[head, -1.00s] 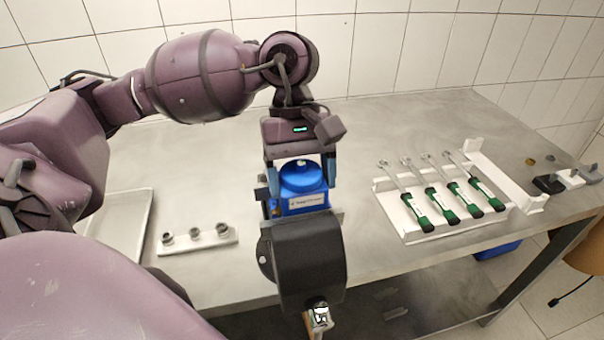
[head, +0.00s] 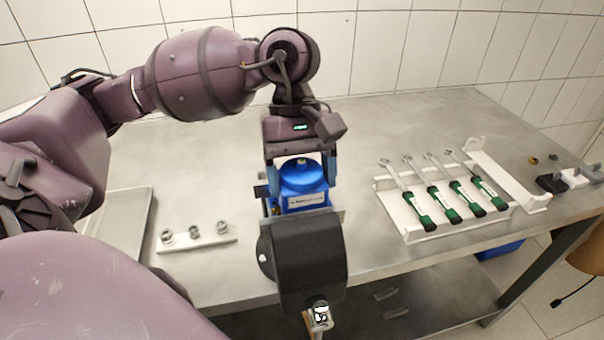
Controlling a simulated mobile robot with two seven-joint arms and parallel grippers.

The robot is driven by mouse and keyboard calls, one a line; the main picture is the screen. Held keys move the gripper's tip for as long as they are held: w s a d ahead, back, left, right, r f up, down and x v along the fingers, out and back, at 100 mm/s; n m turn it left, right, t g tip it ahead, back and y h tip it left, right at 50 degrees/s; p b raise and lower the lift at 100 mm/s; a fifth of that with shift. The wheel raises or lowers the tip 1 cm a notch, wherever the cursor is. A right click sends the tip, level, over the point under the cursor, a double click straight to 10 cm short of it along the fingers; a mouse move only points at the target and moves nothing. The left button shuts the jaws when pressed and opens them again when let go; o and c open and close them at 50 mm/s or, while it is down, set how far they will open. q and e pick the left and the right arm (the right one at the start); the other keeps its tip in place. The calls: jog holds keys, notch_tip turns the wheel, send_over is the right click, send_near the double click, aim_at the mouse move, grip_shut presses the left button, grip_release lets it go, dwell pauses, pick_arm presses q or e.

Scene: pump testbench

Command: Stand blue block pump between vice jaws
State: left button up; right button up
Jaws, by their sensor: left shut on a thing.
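The blue block pump (head: 303,184) is upright, with a round top and a pale label on its front. My left gripper (head: 301,170) comes down from above and is shut on the pump, one finger on each side. The vice (head: 302,258) is dark, at the front edge of the table, with its handle toward me. The pump is at the vice's jaws, just behind its dark front body. The front jaw hides the pump's lower part, so I cannot tell whether it touches the vice bottom. My right gripper is not in view.
A white rack (head: 455,228) with several green-handled wrenches lies to the right. A white holder (head: 197,239) with 3 small fittings and a pale tray (head: 122,222) lie to the left. The steel table (head: 380,125) is clear behind the vice.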

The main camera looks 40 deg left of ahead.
pick_arm(q)
jog(key=o, duration=1.4)
jog(key=shift+c, duration=0.2)
jog(key=v, duration=1.1)
jog(key=shift+f, duration=0.1)
